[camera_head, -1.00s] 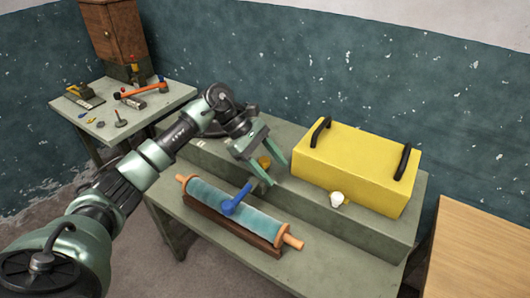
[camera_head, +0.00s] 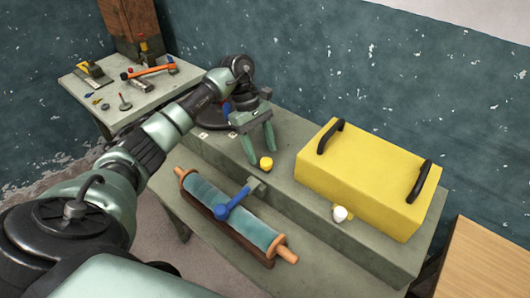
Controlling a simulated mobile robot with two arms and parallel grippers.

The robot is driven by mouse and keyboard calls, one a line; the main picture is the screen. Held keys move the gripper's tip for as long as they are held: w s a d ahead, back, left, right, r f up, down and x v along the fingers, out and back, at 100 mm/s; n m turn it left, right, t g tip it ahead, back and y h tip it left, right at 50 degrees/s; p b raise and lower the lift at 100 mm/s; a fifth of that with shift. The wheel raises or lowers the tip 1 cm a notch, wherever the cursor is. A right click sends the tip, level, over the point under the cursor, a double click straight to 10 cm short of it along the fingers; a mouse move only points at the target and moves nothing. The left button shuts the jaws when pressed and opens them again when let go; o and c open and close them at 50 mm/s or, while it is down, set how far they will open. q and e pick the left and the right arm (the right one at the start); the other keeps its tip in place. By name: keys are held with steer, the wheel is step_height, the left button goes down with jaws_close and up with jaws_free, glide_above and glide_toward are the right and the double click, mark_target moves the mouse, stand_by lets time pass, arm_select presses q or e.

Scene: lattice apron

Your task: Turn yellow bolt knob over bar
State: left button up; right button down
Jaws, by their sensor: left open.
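The yellow knob (camera_head: 266,163) is a small rounded piece on the grey-green raised bench step, left of the yellow box. My left gripper (camera_head: 262,154) is open, with its two green fingers pointing down just behind and above the knob. I cannot tell whether a finger touches it. A blue ball-ended lever (camera_head: 222,211) reaches from a small grey block (camera_head: 257,187) across a teal roller (camera_head: 206,194). I cannot tell for certain which piece is the bar. My right gripper is not in view.
The yellow box (camera_head: 370,175) with black handles stands right of the gripper, with a white knob (camera_head: 340,214) at its front. A side table (camera_head: 112,118) with several tools is at the back left. A wooden table (camera_head: 485,262) is at the lower right.

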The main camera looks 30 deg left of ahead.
mark_target(266, 161)
arm_select(q)
steer(key=shift+x, duration=1.2)
steer(key=shift+w+d+f+p, duration=0.15)
steer(key=shift+f+p, duration=0.15)
steer(key=shift+f, duration=0.1)
jaws_close()
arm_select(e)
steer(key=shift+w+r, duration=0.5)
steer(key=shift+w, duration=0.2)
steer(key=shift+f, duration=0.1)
